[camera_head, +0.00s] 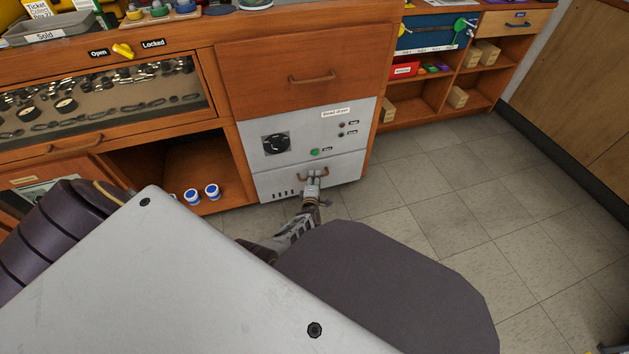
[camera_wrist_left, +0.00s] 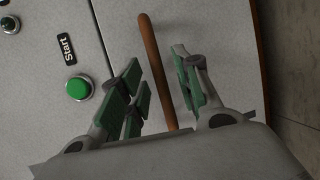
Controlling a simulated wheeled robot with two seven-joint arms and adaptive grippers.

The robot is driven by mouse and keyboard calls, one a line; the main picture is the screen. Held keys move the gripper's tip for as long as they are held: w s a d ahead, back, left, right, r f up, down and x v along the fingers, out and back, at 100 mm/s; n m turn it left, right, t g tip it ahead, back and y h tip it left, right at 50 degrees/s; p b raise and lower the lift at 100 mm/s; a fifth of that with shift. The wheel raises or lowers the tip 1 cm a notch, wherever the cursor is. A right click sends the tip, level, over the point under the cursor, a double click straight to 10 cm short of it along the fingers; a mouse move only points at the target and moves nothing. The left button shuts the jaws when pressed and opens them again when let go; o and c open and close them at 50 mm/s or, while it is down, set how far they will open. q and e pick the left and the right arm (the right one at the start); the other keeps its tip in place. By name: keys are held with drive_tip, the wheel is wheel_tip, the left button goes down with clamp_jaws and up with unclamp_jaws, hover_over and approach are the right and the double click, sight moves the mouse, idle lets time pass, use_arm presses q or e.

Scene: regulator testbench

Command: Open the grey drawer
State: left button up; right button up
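The grey drawer (camera_head: 340,172) is the lowest front of a grey panel unit (camera_head: 350,140) in the wooden cabinet. It looks shut, with its front about flush with the panel above. Its orange-brown bar handle (camera_wrist_left: 150,45) runs between the fingers of my left gripper (camera_wrist_left: 158,75) in the left wrist view. The fingers are open, one side on each side of the handle, with visible gaps. In the head view my left gripper (camera_head: 314,174) is at the drawer front and hides part of the handle. My right gripper is not in view.
A green Start button (camera_wrist_left: 78,88) sits on the panel close to the left gripper's fingers. A wooden drawer (camera_head: 290,75) is above the panel. An open shelf with white-and-blue jars (camera_head: 212,191) is to the left. The tiled floor (camera_head: 450,200) at right is clear.

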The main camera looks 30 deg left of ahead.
use_arm(q)
drive_tip(key=shift+c, duration=0.5)
drive_tip(key=c, duration=0.5)
clamp_jaws()
drive_tip(key=shift+s+d, duration=0.1)
drive_tip(key=shift+s, duration=0.05)
